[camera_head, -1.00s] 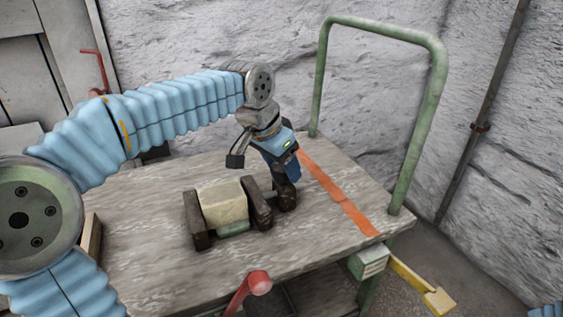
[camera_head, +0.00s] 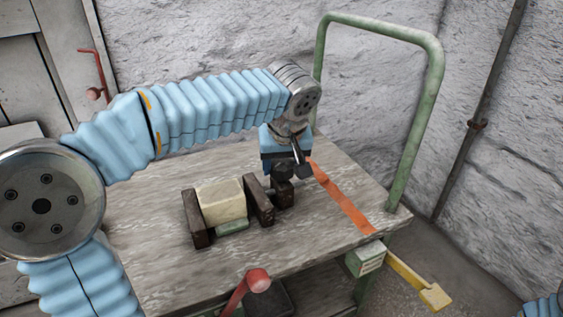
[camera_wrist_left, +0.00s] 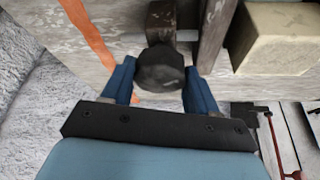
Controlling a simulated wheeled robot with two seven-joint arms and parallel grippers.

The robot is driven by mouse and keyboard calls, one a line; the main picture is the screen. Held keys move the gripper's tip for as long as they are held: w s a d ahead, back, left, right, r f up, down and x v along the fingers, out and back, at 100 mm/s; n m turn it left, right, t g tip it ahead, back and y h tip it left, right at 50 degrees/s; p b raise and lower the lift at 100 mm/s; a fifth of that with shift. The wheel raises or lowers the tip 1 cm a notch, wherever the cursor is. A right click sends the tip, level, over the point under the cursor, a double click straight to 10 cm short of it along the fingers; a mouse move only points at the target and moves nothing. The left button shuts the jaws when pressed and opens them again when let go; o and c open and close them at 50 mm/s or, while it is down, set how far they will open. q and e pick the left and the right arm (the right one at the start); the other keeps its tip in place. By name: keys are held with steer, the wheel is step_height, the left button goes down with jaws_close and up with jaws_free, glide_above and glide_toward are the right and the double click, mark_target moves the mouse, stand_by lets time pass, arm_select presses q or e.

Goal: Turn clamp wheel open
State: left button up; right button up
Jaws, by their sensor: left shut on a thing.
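The clamp on the trolley top has two dark jaws (camera_head: 259,201) around a cream block (camera_head: 220,201). Its dark wheel (camera_head: 284,193) is on the right end, and it shows large in the left wrist view (camera_wrist_left: 160,68). My left gripper (camera_head: 281,172) comes down over the wheel from above. In the left wrist view its two blue fingers (camera_wrist_left: 160,84) are on either side of the wheel, shut on it. The fingertips are partly hidden by the wheel. My right gripper is not seen; only a bit of blue arm shows at the lower right corner.
The clamp stands on a worn wooden trolley top (camera_head: 150,261) with an orange stripe (camera_head: 341,197). A green tube handle (camera_head: 405,160) rises at the right end. A red lever (camera_head: 252,283) is at the front edge, and a yellow bar (camera_head: 420,280) sticks out at the right.

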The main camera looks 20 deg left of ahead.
arm_select(q)
steer(key=n, duration=0.2)
steer(key=n+g+y, duration=0.1)
steer(key=n, duration=0.2)
steer(key=shift+w+d+r+n+p, duration=0.1)
steer(key=shift+d+n+p, duration=0.05)
steer(key=shift+n+p, duration=0.2)
steer(key=n+g+y+p, duration=0.1)
steer(key=n+g, duration=0.1)
steer(key=n, duration=0.2)
steer(key=shift+w, duration=0.1)
steer(key=shift+n+g+p, duration=0.45)
steer(key=shift+n+g, duration=0.05)
steer(key=shift+n, duration=0.65)
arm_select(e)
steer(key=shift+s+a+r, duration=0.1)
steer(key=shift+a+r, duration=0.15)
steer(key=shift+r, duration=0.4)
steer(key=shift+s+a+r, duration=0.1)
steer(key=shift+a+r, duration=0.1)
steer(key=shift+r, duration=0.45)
arm_select(q)
steer(key=o, duration=1)
steer(key=shift+o, duration=0.2)
